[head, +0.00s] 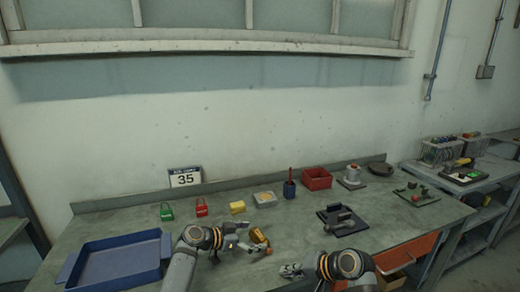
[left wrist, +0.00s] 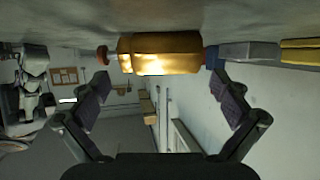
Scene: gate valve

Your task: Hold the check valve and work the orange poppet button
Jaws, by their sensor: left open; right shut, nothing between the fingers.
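The brass check valve (head: 259,236) lies on the bench in front of my left gripper (head: 240,237). Its orange poppet button (head: 268,251) shows at the end nearer to me. In the left wrist view the valve (left wrist: 160,50) lies crosswise ahead of the open fingertips (left wrist: 162,88), apart from them, with the orange button (left wrist: 102,55) at its left end and a blue part at its right end. My right gripper (head: 288,270) is shut and empty, low over the bench, to the right of the valve and nearer to me.
A blue tray (head: 112,263) lies at left. Green and red padlocks (head: 201,207), a yellow block (head: 237,208), a white dish (head: 265,199), a blue cup (head: 289,190) and a red bin (head: 317,179) stand behind. A dark fixture (head: 343,220) lies at right.

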